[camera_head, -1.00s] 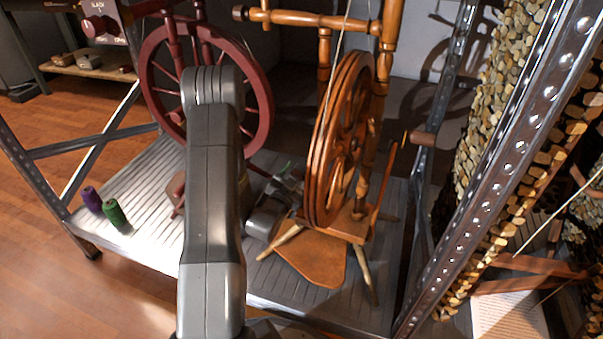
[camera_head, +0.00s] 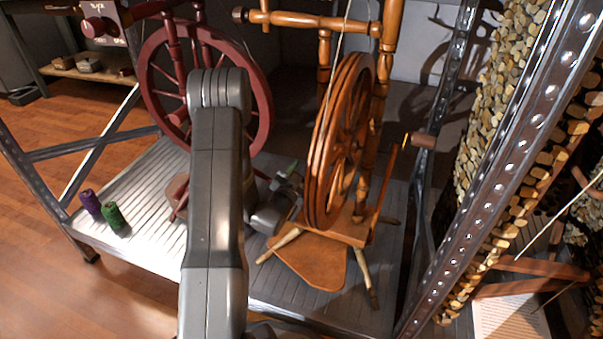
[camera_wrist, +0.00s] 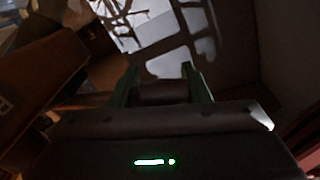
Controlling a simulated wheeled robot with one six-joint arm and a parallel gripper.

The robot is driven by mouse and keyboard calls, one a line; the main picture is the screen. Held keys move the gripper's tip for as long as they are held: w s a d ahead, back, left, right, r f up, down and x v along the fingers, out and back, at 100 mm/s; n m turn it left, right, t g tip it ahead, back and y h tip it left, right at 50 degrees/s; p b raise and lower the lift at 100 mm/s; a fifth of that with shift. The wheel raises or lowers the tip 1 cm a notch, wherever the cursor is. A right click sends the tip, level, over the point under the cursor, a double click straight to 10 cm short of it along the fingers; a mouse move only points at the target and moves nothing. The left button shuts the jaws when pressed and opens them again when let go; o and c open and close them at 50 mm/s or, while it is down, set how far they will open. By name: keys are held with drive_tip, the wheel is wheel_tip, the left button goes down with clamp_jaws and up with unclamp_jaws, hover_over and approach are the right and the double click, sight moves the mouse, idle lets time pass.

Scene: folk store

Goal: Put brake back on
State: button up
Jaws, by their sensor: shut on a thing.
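An orange-brown wooden spinning wheel (camera_head: 340,150) stands upright on the grey slatted platform, with a flat treadle (camera_head: 312,262) at its foot. My gripper (camera_head: 290,170) is just left of its wheel rim, low down, partly hidden behind my arm. In the wrist view my gripper (camera_wrist: 160,82) has its two green fingers on either side of a dark brown rounded piece (camera_wrist: 163,92), which it is shut on. The view is dark, and I cannot tell whether this piece is the brake or whether it touches the wheel. No part clearly recognisable as the brake shows elsewhere.
A dark red spinning wheel (camera_head: 258,95) stands behind my arm. A purple spool (camera_head: 91,204) and a green spool (camera_head: 115,218) stand at the platform's left. A metal rack post (camera_head: 500,160) rises at the right. The platform's left part (camera_head: 150,190) is mostly clear.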

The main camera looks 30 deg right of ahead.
drive_tip(key=shift+w+a+f+n, duration=0.1)
drive_tip(key=shift+w+f+n, duration=0.1)
drive_tip(key=shift+f+n, duration=0.8)
drive_tip(key=shift+r, duration=0.25)
drive_tip(key=o, duration=1.4)
drive_tip(key=p+v, duration=0.2)
drive_tip(key=v, duration=1.2)
drive_tip(key=shift+p, duration=0.4)
